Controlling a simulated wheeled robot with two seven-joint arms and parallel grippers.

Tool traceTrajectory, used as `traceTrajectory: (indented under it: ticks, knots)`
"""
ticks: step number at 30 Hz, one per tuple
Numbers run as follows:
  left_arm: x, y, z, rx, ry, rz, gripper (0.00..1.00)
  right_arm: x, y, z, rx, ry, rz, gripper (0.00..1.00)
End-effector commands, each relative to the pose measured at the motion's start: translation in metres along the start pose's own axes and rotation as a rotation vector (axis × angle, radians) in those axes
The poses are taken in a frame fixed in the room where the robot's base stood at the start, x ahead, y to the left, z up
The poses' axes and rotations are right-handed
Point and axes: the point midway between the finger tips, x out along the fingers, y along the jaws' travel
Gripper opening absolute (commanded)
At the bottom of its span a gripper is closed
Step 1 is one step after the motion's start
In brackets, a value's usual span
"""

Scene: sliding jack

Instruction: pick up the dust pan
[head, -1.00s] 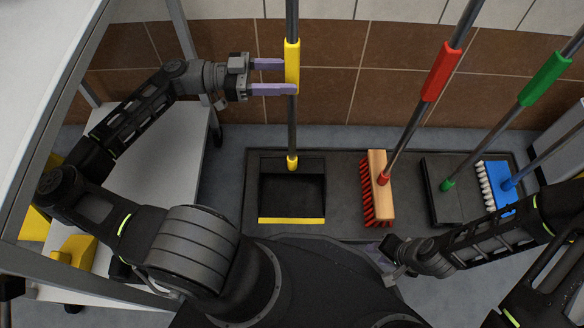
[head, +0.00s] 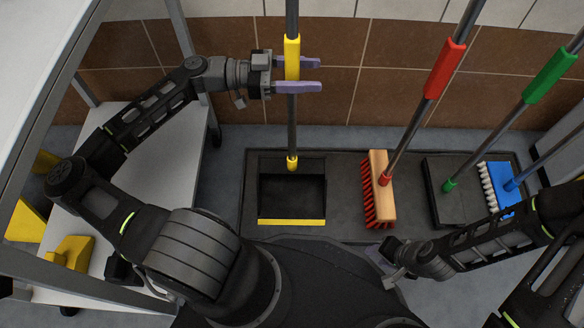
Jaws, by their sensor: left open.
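The dust pan (head: 291,203) is black with a yellow front lip. It sits at the left end of the dark floor tray, its long grey pole upright with a yellow grip (head: 292,48). My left gripper (head: 318,75) is open at the yellow grip. Its lilac fingers reach past the pole to the right, the upper one passing behind the grip and the lower one in front, with the pole between them. My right gripper (head: 383,254) is low, by the tray's front edge below the red broom; its fingers are small and partly hidden.
The tray (head: 340,230) also holds a red-bristled broom (head: 381,190), a green-handled pan (head: 448,200) and a blue brush (head: 500,187). A tiled wall (head: 340,90) stands close behind. A grey-framed shelf cart (head: 165,150) stands at left.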

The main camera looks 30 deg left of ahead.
Motion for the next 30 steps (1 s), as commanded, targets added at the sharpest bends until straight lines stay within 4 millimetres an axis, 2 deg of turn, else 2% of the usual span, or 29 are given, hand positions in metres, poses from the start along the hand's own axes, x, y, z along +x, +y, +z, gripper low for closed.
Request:
traceTrajectory:
  ticks: [10,30]
  knots:
    - [-0.0003,-0.0001,0.0001,0.000,0.000,0.000,0.53,-0.0001,0.0000,-0.0001,0.000,0.000,0.000,0.36]
    - [-0.0003,-0.0001,0.0001,0.000,0.000,0.000,0.00,-0.0001,0.0000,-0.0001,0.000,0.000,0.000,0.36]
